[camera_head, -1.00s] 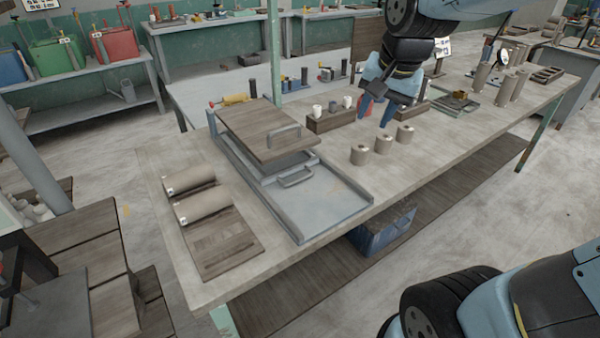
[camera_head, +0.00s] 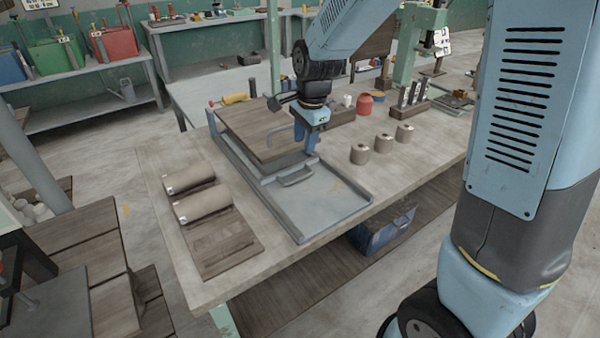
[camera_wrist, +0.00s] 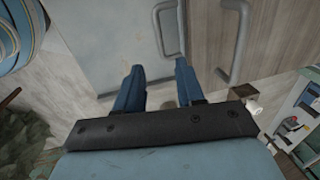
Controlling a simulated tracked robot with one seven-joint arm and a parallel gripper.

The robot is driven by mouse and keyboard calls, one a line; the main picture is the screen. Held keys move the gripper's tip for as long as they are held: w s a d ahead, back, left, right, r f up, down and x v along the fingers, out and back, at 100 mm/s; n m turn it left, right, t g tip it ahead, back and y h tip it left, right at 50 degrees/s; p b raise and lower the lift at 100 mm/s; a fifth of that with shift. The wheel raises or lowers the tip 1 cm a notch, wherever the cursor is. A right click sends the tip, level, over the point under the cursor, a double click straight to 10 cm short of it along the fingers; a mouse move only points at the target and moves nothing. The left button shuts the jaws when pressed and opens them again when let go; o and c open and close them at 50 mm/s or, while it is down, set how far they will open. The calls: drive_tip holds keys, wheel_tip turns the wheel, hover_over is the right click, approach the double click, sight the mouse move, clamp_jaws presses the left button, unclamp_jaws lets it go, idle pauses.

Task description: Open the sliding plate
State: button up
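A wooden plate (camera_head: 255,128) with a grey handle (camera_head: 279,137) lies on a grey railed frame (camera_head: 237,160). A second grey handle (camera_head: 297,176) stands at the plate's front edge, by the bare grey bed (camera_head: 325,198). My gripper (camera_head: 306,146) points down above the wooden plate's right front corner. In the wrist view my gripper (camera_wrist: 158,68) has its two blue fingers apart with nothing between them. There, the smaller handle (camera_wrist: 162,28) is just beyond the fingertips, and the larger handle (camera_wrist: 240,45) is to the right. Neither is between the fingers.
Several grey cylinders (camera_head: 383,142) stand right of the frame. Two clay rolls (camera_head: 203,204) lie on a board at the left. A wooden block (camera_head: 340,116) and a red object (camera_head: 364,105) stand behind. The table's front strip (camera_head: 255,272) is clear.

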sight(300, 178)
drive_tip(key=f, duration=0.4)
drive_tip(key=w+f, duration=0.1)
drive_tip(key=f, duration=0.3)
drive_tip(key=w+a+f, duration=0.1)
drive_tip(key=f, duration=0.3)
drive_tip(key=shift+a+f, duration=0.1)
drive_tip(key=shift+f, duration=0.25)
clamp_jaws()
